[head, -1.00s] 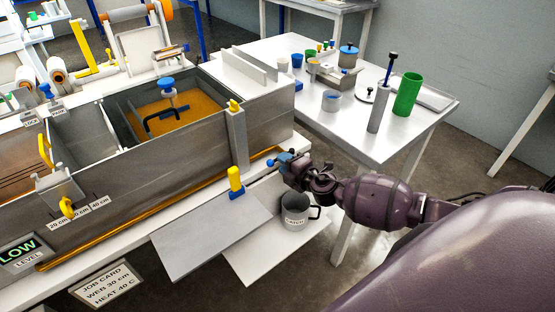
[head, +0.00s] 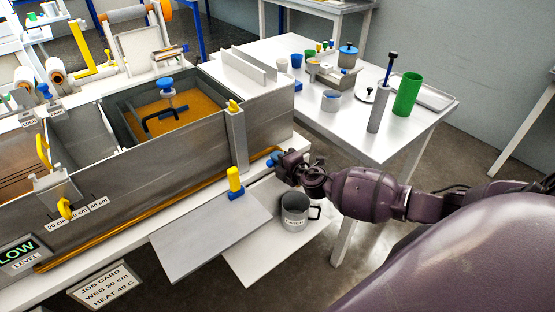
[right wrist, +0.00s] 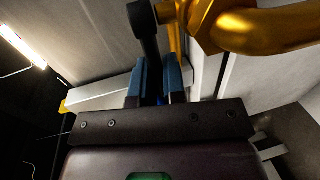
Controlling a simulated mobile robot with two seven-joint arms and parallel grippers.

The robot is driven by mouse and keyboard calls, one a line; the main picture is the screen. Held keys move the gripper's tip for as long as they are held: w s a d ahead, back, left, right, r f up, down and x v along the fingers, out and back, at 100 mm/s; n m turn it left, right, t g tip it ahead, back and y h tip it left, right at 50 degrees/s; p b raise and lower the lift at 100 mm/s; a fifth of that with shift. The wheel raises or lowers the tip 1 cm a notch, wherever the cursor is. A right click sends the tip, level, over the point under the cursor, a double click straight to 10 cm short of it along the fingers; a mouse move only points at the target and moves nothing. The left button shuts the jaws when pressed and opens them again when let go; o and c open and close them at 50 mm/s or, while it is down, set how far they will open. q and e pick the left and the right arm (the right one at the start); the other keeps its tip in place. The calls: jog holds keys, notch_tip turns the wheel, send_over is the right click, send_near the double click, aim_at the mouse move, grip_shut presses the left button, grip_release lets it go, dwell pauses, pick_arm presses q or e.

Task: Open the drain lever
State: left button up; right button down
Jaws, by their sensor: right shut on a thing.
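My right gripper (head: 277,157) is at the right end of the tank's lower front edge, where the orange-gold pipe (head: 160,217) ends. In the right wrist view its two blue fingers (right wrist: 156,82) are closed around a dark lever (right wrist: 148,35) with a rounded end. The lever stands beside a thick gold pipe (right wrist: 265,30). In the head view the gripper hides most of the lever. My left gripper is not in view.
A grey mug (head: 295,211) labelled as a catch stands on a low white shelf below the gripper. A yellow-handled, blue-based piece (head: 235,183) stands beside a grey plate (head: 208,238). The tank (head: 150,185) wall is close behind; a white table (head: 340,125) is at right.

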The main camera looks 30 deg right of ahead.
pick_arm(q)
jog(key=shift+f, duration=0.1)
pick_arm(e)
jog(key=shift+a+f, duration=0.1)
jog(key=shift+a, duration=0.05)
jog(key=shift+s+f+n+y+b, duration=0.2)
jog(key=shift+n+y+b, duration=0.1)
jog(key=shift+y+b, duration=0.15)
pick_arm(q)
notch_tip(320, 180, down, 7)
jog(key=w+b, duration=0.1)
jog(key=b, duration=0.7)
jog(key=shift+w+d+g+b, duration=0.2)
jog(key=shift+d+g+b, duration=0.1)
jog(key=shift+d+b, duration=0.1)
pick_arm(e)
jog(key=shift+s+d+n+g+y, duration=0.3)
jog(key=shift+s+n+g+y, duration=0.5)
jog(key=shift+n+y, duration=0.8)
jog(key=shift+s+d+n+g+y, duration=0.25)
jog(key=shift+s+n+g+y, duration=0.2)
jog(key=shift+n+g+y, duration=1)
jog(key=shift+s+d+n+g+y, duration=0.3)
jog(key=shift+s+n+g+y, duration=0.3)
jog(key=shift+n+y, duration=1.05)
